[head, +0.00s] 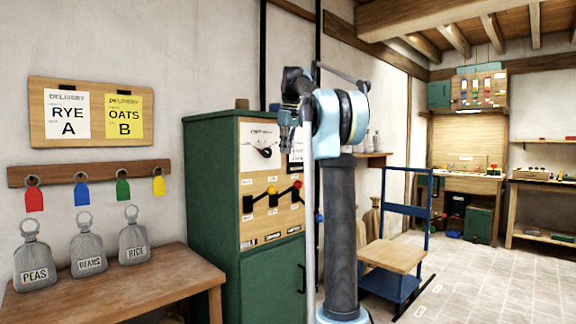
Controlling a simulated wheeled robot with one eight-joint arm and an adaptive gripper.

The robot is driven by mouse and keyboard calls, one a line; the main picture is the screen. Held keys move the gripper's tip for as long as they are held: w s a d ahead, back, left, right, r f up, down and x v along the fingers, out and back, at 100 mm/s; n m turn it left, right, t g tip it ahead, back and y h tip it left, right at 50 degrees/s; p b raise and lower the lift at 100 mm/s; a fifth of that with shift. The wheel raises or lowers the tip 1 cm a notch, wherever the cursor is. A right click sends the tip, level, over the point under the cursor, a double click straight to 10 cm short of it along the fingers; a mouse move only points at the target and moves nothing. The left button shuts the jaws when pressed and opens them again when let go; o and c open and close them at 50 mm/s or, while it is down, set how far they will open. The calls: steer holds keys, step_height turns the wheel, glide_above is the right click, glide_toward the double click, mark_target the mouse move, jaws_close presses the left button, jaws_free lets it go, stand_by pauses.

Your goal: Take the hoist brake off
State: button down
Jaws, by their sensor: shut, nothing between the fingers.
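A green cabinet (208,200) stands left of my arm, with control panels on its front. The upper panel holds a white dial plate (255,137) with a dark pointer. The labels are too small to read, so I cannot tell which control, if any, is the hoist brake. My gripper (284,130) is shut and empty, raised in front of the upper panel and partly covering it. My arm hides the cabinet's right side.
A wooden table (150,280) at the left bears grey sacks marked PEAS (35,262), BEANS (88,250) and RICE (133,240). Coloured tags hang above. A blue frame with a wooden platform (393,256) stands right of my arm. Workbenches (470,184) are far right; tiled floor lies open between.

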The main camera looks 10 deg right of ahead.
glide_above(286, 191)
steer(key=a, duration=0.1)
step_height(286, 191, down, 9)
steer(key=shift+s+d+f, duration=0.5)
steer(key=shift+d, duration=0.15)
steer(key=shift+s+d+f, duration=0.45)
steer(key=shift+d, duration=0.2)
steer(key=shift+s+a, duration=0.1)
